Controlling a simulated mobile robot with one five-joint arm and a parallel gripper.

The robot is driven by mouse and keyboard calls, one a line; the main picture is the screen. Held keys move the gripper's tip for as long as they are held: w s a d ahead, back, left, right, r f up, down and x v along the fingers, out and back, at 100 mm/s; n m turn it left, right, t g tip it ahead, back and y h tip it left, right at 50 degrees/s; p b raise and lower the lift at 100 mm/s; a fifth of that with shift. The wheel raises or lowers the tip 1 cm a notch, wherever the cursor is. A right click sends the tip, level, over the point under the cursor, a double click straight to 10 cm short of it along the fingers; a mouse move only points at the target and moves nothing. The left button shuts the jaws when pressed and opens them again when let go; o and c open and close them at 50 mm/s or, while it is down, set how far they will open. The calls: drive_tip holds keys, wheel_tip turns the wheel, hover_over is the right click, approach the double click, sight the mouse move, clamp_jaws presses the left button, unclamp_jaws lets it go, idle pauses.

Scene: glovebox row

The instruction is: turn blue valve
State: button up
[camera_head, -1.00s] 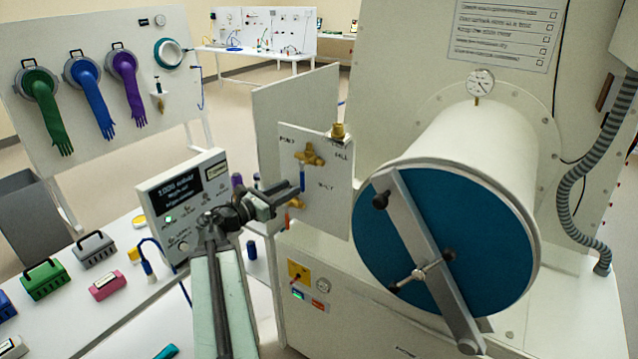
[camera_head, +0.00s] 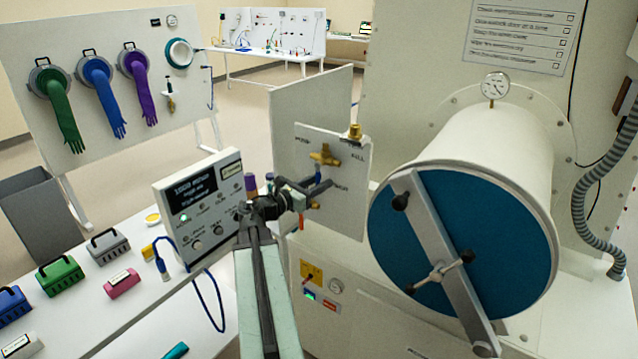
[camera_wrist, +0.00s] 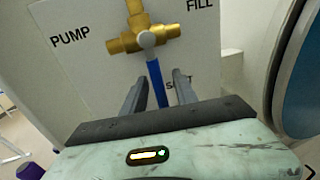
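The blue valve handle (camera_wrist: 157,82) hangs down, slightly tilted, from a brass valve (camera_wrist: 144,38) on a white panel marked PUMP, FILL and a partly hidden third word. In the head view, the blue handle (camera_head: 318,181) is partly covered by my gripper (camera_head: 308,193). My gripper (camera_wrist: 159,80) is open, with one finger on each side of the blue handle in the wrist view. I cannot tell whether a finger touches it. The handle's lower end points towards the hidden word, between the fingers.
An orange handle (camera_head: 301,221) sits below my gripper. The large cylinder with a blue door (camera_head: 460,260) and grey bar stands close on the right. A control box (camera_head: 205,205) is on the left, on a bench with several small cases. A side panel (camera_head: 312,108) stands behind the valve panel.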

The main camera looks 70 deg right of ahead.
drive_tip(key=shift+w+a, duration=0.1)
clamp_jaws()
idle(1.2)
